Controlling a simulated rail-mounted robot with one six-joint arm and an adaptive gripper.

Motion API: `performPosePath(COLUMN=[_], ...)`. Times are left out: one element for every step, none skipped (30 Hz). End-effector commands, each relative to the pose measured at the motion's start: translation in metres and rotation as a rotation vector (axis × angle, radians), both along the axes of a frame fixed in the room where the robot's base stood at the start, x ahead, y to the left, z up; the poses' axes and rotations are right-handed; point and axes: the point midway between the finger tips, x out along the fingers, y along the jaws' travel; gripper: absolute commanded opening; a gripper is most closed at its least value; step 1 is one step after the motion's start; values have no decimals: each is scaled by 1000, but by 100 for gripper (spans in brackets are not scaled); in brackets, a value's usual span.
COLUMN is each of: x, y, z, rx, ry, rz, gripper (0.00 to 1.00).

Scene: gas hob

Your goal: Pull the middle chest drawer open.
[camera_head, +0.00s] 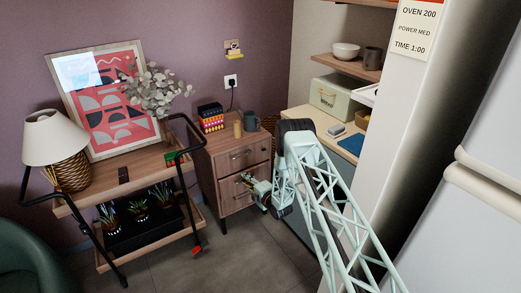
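The wooden chest (199,166) stands against the purple wall in the centre of the head view. Its top drawer (256,152) has a bar handle (241,154) and looks closed. The middle drawer (229,187) also looks flush with the front. The bottom drawer (231,206) is partly visible below. My gripper (247,179) is at the front of the middle drawer, near where its handle sits. The fingers and that handle overlap and are too small to tell whether they touch or whether the fingers are open.
A dark mug (251,121), a tan cup (237,129) and a coloured box (211,117) stand on the chest. A trolley (112,190) with a lamp (54,138) and plants is at left. A counter (301,119) is at right. Grey floor (230,262) in front is clear.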

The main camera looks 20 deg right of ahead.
Motion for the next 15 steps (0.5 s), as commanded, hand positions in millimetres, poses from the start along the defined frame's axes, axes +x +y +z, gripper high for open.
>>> performPosePath(x=[4, 6, 9, 11, 13, 16, 17, 20, 19, 17, 15, 13, 12, 10, 9], y=[2, 2, 3, 4, 4, 5, 5, 6, 5, 4, 4, 4, 3, 3, 2], z=[0, 0, 0, 0, 0, -1, 0, 0, 0, 1, 1, 2, 2, 3, 3], rx=[0, 1, 1, 1, 0, 0, 0, 0, 0, 1, 0, 1, 1, 1, 1], ry=[-1, -2, -2, -2, -1, -1, -1, -1, -1, 0, 1, 1, 1, 0, 0], rz=[0, 0, 0, 0, 0, 0, 0, 0, -1, -1, -1, 0, 0, 0, 0], gripper=[18, 18, 18, 18, 18, 18, 18, 18, 18, 18, 18, 18, 18, 18, 18])
